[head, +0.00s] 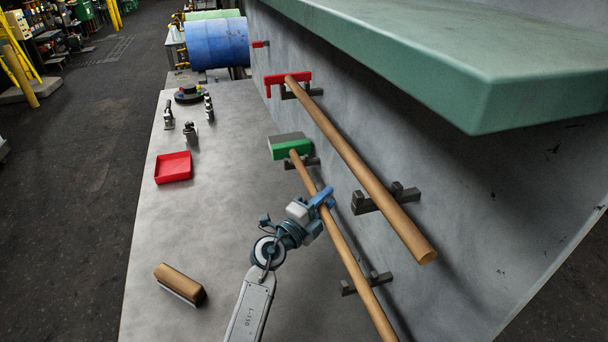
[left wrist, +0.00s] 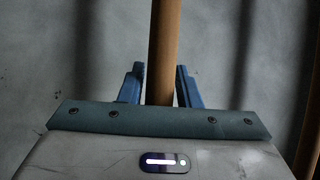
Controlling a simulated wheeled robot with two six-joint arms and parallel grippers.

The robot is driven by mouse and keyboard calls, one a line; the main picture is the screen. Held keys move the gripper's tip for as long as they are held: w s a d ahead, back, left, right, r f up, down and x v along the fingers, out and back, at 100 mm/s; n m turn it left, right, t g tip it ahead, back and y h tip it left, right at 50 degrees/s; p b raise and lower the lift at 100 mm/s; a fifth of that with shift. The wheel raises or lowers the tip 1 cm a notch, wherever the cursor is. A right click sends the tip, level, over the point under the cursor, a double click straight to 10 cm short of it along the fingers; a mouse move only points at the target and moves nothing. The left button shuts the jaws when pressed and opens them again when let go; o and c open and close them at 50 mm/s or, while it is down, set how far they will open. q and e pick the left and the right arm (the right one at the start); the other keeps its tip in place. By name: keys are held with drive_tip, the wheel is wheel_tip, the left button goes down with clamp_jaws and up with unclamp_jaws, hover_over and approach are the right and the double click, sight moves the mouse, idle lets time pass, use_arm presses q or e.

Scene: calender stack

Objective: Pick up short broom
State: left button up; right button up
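Two brooms with wooden handles rest on dark wall brackets. One has a green head (head: 290,147) and a handle (head: 349,258) running down out of the picture's bottom. The other has a red head (head: 288,79) and a handle (head: 365,175) higher on the wall. Which is the short one I cannot tell. My left gripper (head: 324,197) is at the green broom's handle, below its head. In the left wrist view, its blue fingers (left wrist: 160,85) stand on either side of a wooden handle (left wrist: 164,45), apparently open with a narrow gap. My right gripper is not in view.
The grey table carries a red tray (head: 173,168), a wooden-backed brush (head: 180,284) and several small metal parts (head: 190,130). A green shelf (head: 480,70) overhangs the wall. Brackets (head: 367,284) hold the handles.

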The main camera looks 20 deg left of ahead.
use_arm(q)
clamp_jaws()
drive_tip(key=shift+w, duration=0.1)
drive_tip(key=shift+r, duration=0.1)
drive_tip(key=s+a+r, duration=0.2)
drive_tip(key=s+a, duration=0.2)
drive_tip(key=s, duration=0.2)
drive_tip(key=s+a+r, duration=0.3)
drive_tip(key=s+a, duration=0.1)
drive_tip(key=s, duration=0.3)
drive_tip(key=shift+s+a+b, duration=0.25)
drive_tip(key=shift+a+b, duration=0.05)
drive_tip(key=shift+a, duration=0.05)
